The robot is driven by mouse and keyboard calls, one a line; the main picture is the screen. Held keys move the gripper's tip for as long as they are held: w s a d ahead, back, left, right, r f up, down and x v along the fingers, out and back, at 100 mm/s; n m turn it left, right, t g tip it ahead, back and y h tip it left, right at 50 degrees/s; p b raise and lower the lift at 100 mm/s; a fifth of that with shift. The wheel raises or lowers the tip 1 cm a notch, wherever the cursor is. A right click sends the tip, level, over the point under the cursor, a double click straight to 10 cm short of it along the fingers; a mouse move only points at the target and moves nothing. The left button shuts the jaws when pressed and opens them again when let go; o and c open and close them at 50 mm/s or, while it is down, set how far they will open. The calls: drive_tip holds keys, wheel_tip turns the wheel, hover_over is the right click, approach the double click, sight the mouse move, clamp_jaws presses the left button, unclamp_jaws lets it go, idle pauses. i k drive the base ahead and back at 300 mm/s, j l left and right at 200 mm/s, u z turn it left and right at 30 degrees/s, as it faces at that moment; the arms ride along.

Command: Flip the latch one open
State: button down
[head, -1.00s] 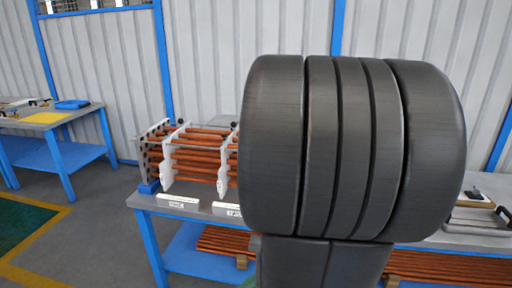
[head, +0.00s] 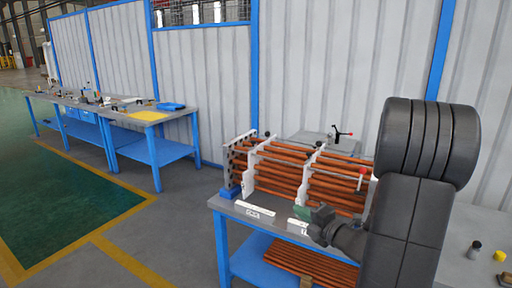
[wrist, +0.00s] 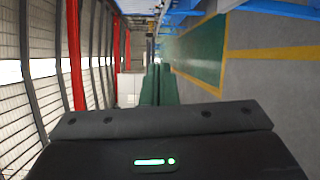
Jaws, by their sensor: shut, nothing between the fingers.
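The flanged shell is a bundle of copper-coloured tubes (head: 280,178) held by upright white plates (head: 250,172) on a grey bench. Small black knobs (head: 267,133) top the plates. A lever with a red part and a black knob (head: 342,133) stands behind the bundle, and a red-topped piece (head: 362,173) is at its right end. I cannot tell which of these is latch one. My gripper (head: 302,212) is at the bench's front edge, before the tubes. Its green fingers (wrist: 157,84) are together and empty in the wrist view.
White labels (head: 254,210) lie along the bench's front edge (head: 222,206). A black-capped item (head: 475,248) and a yellow one (head: 500,256) are at the right. More tubes (head: 290,262) lie on the lower shelf. Another blue-legged bench (head: 155,150) stands left, with open floor between.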

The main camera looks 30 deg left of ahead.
sight(253, 142)
drive_tip(key=i+j+u, duration=0.15)
drive_tip(key=i+j, duration=0.8)
